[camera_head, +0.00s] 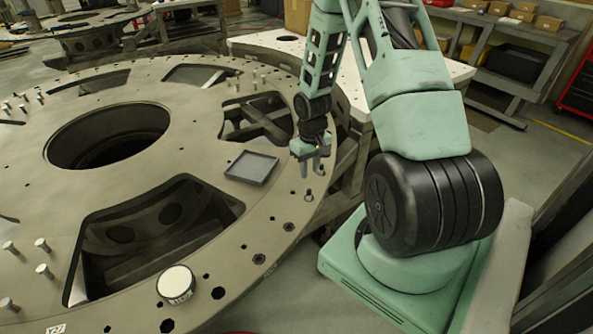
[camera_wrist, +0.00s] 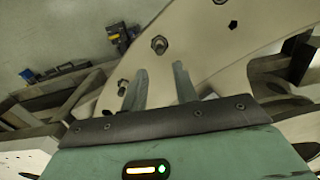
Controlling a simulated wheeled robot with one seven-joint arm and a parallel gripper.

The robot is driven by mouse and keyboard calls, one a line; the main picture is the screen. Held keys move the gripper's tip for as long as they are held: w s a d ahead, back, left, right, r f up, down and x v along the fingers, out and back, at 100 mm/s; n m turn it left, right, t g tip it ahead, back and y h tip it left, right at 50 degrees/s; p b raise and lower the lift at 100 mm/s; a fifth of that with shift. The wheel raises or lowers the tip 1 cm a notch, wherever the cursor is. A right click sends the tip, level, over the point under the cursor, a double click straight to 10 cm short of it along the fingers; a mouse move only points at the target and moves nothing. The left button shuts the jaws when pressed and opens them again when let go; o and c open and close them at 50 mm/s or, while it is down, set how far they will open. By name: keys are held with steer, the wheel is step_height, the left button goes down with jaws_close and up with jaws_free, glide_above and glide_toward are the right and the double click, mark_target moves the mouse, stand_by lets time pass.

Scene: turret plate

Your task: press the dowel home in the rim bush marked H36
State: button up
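The turret plate (camera_head: 270,210) is a large grey ring with a row of bushes and holes along its rim. My gripper (camera_head: 311,172) is over the right rim, fingers pointing down. In the wrist view its two fingers (camera_wrist: 161,80) are apart, with nothing visible between them. A rim bush with what looks like a dowel end in it (camera_wrist: 159,45) lies just beyond the fingertips; how far the dowel stands out I cannot tell. A second rim bush (camera_wrist: 122,87) is left of the fingers. A bush also shows below my gripper in the head view (camera_head: 308,196). No H36 mark is readable.
A dark shallow tray (camera_head: 251,167) lies on the plate left of my gripper. A white-topped round can (camera_head: 176,283) stands near the front rim. Loose dowels stand on the plate at the left (camera_head: 42,244) and back (camera_head: 255,82). Large cut-outs open through the plate.

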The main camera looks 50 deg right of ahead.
mark_target(309, 189)
steer(key=shift+f+b, duration=3.2)
steer(key=shift+f, duration=0.85)
jaws_close()
